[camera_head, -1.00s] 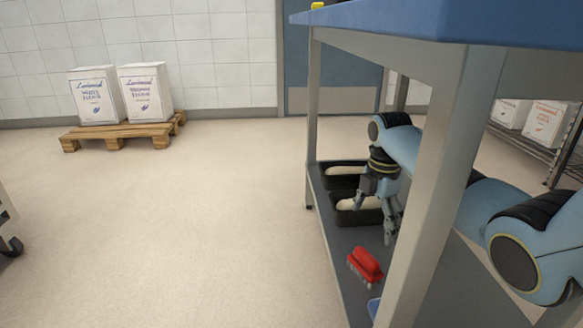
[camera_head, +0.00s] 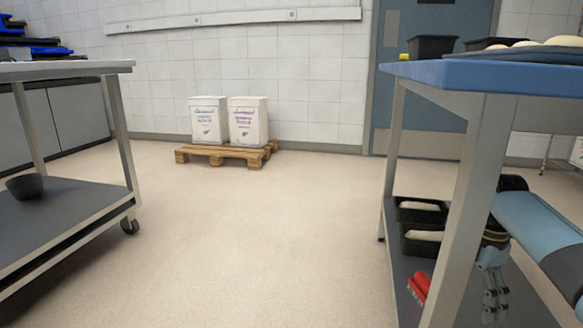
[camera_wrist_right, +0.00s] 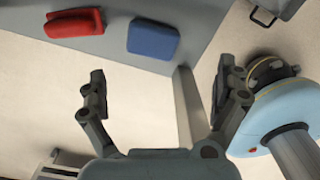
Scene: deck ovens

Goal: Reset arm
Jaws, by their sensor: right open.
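My right gripper (camera_head: 494,292) shows at the lower right of the head view, beside the blue-topped table's (camera_head: 470,75) front leg. It is open and empty. In the right wrist view its two fingers (camera_wrist_right: 160,85) stand wide apart with nothing between them. My left gripper is not in the head view. A red brush (camera_head: 419,286) lies on the table's lower shelf (camera_head: 405,265), partly hidden by the leg. The brush (camera_wrist_right: 75,23) and a blue block (camera_wrist_right: 153,38) show beyond the fingers in the wrist view.
Two dark tins (camera_head: 424,212) with pale dough stand on the lower shelf. Another table (camera_head: 65,68) with a dark bowl (camera_head: 25,186) on its shelf stands at left. White flour boxes (camera_head: 247,122) sit on a pallet (camera_head: 222,153) at the back. The middle floor is clear.

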